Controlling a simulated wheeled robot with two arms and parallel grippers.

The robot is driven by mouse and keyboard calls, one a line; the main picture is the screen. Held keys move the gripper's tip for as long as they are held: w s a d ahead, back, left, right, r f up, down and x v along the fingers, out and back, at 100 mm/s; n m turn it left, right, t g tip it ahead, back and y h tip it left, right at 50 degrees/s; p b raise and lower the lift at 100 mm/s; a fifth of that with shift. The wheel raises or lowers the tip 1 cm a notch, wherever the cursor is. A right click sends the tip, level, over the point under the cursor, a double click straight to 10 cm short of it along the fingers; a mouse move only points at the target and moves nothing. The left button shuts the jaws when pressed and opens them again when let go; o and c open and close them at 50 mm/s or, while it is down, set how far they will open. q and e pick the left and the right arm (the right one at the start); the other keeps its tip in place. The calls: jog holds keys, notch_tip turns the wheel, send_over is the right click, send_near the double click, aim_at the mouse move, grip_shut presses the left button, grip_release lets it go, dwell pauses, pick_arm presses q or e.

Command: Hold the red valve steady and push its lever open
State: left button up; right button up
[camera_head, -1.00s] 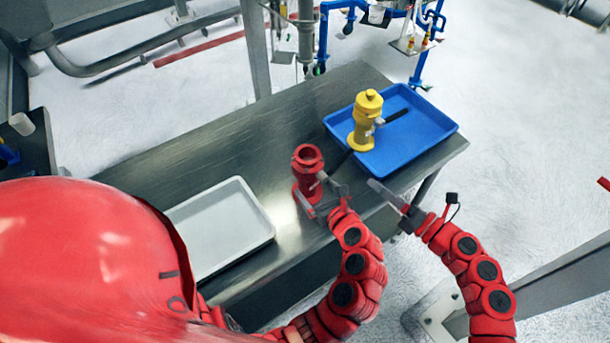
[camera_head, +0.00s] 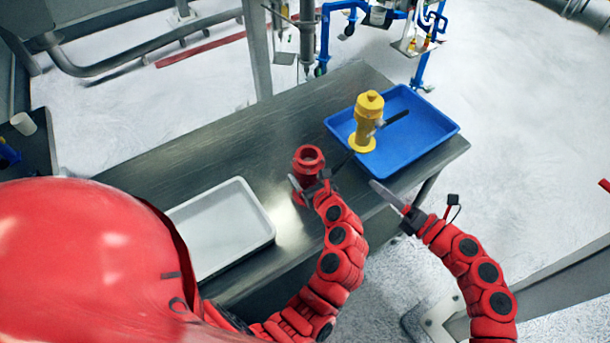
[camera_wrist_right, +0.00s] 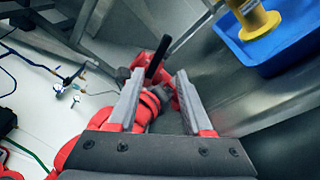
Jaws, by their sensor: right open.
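The red valve (camera_head: 309,158) stands upright on the steel table. A dark bar (camera_head: 343,162), which looks like its lever, sticks out toward the blue tray. My left gripper (camera_head: 313,182) is at the valve, with a finger on either side of its body; whether they press on it is hidden. My right gripper (camera_head: 388,193) is open and empty, to the right of the valve and apart from it, by the table's front edge. In the right wrist view its fingers (camera_wrist_right: 156,100) are spread, with red parts and a dark bar (camera_wrist_right: 158,60) beyond them.
A yellow valve (camera_head: 367,125) stands at the blue tray (camera_head: 437,128) on the right of the table (camera_head: 240,130). A pale empty tray (camera_head: 220,228) lies at the left front. The table behind the red valve is clear.

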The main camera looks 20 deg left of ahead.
pick_arm(q)
grip_shut()
pick_arm(e)
jog(key=shift+w+d+f, duration=0.1)
jog(key=c, duration=0.4)
jog(key=shift+w+d+f+n, duration=0.2)
jog(key=shift+w+n, duration=0.05)
jog(key=shift+n, duration=0.05)
jog(key=shift+c, duration=1)
jog(key=w+d+f+n, duration=0.1)
jog(key=n, duration=0.1)
jog(key=w+d+f+n, duration=0.1)
jog(key=f, duration=0.1)
jog(key=w+d+f+n, duration=0.1)
jog(key=n, duration=0.1)
jog(key=shift+w+f+n+y, duration=0.15)
jog(key=shift+f+n+y, duration=0.15)
grip_shut()
jog(key=shift+s+a+f+n+y, duration=0.35)
jog(key=shift+f+n, duration=0.3)
jog(key=shift+n, duration=0.8)
jog(key=shift+s+a+f+n+y, duration=0.15)
jog(key=shift+a+f+n+y, duration=0.3)
jog(key=shift+n, duration=0.95)
jog(key=shift+s+a+f+n+y, duration=0.35)
jog(key=shift+f+n, duration=0.45)
jog(key=shift+n, duration=0.65)
jog(key=shift+w+d, duration=0.1)
jog(key=shift+d, duration=0.05)
